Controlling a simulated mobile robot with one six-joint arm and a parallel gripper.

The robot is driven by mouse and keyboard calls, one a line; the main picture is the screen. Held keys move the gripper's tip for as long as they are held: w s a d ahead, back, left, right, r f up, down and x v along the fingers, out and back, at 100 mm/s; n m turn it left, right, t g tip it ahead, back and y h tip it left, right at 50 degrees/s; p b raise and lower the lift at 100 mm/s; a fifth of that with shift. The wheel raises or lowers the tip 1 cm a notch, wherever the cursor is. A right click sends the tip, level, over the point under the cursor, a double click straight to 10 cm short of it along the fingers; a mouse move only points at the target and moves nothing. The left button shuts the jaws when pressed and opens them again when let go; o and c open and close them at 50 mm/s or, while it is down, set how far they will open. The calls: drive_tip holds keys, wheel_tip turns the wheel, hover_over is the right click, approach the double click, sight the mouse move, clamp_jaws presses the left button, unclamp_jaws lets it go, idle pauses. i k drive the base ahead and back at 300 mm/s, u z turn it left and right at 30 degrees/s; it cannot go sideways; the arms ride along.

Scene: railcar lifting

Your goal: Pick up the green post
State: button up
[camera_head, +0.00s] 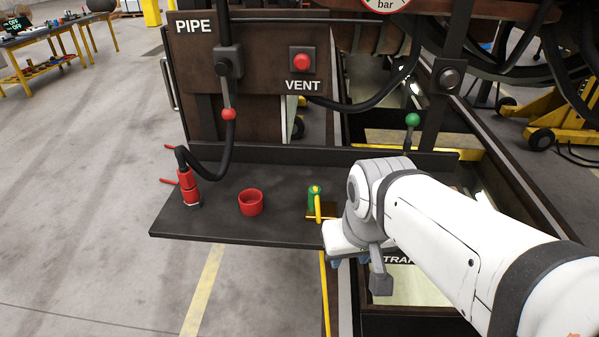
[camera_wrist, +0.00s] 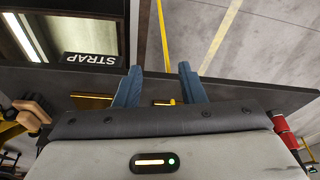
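The green post (camera_head: 314,200) is a short upright green cylinder with a yellow handle-like part at its front, on the dark shelf in the head view. My gripper (camera_wrist: 160,68) shows two blue fingers spread apart with nothing gripped between them. In the head view my gripper (camera_head: 349,262) is just right of the post, by the shelf's right front edge, partly hidden by my wrist. In the wrist view a yellow piece (camera_wrist: 165,102) shows between the finger bases. I cannot make out the green post there.
A red cup (camera_head: 251,204) stands left of the post on the shelf (camera_head: 225,226). A red hose coupling (camera_head: 188,188) stands farther left. A green-knobbed lever (camera_head: 412,120) rises behind my wrist. A panel with a red VENT button (camera_head: 302,62) stands behind the shelf.

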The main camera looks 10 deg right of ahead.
sight(328, 208)
drive_tip(key=z, duration=0.85)
drive_tip(key=k, duration=1.1)
drive_tip(key=u, duration=0.85)
drive_tip(key=i, duration=1)
drive_tip(key=u, duration=0.05)
